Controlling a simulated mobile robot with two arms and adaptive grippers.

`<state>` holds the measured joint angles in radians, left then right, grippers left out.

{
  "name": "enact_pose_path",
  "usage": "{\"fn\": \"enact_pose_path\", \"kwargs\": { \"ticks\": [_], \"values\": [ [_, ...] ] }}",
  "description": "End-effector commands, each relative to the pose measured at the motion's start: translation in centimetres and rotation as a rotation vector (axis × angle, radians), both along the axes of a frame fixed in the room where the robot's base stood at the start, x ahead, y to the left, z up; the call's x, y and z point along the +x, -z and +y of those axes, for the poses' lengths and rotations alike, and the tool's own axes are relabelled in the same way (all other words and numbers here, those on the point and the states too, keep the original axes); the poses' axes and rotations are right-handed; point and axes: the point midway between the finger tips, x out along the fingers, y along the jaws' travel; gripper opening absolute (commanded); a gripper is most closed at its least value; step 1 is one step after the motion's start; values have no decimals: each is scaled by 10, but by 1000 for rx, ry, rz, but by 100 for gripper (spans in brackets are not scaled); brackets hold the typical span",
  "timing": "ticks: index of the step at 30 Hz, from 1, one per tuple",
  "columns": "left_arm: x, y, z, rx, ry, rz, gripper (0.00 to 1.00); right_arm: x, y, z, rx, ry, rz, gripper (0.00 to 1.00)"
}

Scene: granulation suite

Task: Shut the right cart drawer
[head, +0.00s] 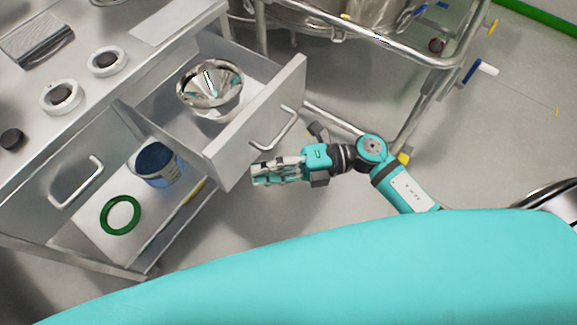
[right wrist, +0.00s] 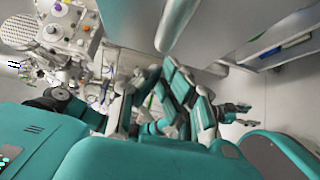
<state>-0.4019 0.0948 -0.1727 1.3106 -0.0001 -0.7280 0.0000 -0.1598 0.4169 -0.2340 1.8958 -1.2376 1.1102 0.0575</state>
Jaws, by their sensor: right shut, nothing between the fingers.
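The right cart drawer (head: 262,121) stands pulled out from the cart, with a bar handle (head: 274,131) on its front panel. A shiny metal funnel (head: 210,84) sits inside it. My right gripper (head: 255,174) is shut and empty, in front of the drawer's outer face near its lower left end, below and left of the handle. I cannot tell whether its fingertips touch the panel. Its fingers also show in the right wrist view (right wrist: 184,84). My left gripper is not in view.
The cart top (head: 140,62) holds white rings and a metal block. Left of the drawer are another handled front (head: 72,181) and a lower surface with a green ring (head: 120,215) and a bluish metal container (head: 155,164). A tubular steel frame (head: 400,53) stands behind.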

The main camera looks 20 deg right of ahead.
Motion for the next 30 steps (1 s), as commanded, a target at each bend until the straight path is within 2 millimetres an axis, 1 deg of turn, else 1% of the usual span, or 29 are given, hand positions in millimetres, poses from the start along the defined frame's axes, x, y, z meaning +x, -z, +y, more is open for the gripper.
{"fn": "enact_pose_path", "kwargs": {
  "ticks": [1,3,6,14,19,23,26,30],
  "values": [
    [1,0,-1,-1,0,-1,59,6,0,5,2,-1,0,0],
    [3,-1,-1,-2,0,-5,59,11,0,9,2,-1,1,0],
    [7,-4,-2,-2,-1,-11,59,16,1,13,1,-1,2,0],
    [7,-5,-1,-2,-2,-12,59,18,1,14,0,-1,3,0],
    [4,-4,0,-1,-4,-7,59,18,1,14,0,-1,2,0],
    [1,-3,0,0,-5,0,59,23,0,17,0,-2,1,0],
    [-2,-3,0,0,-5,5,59,31,0,24,1,-1,1,0],
    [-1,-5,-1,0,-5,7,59,51,0,39,1,-1,-1,0]
  ]
}}
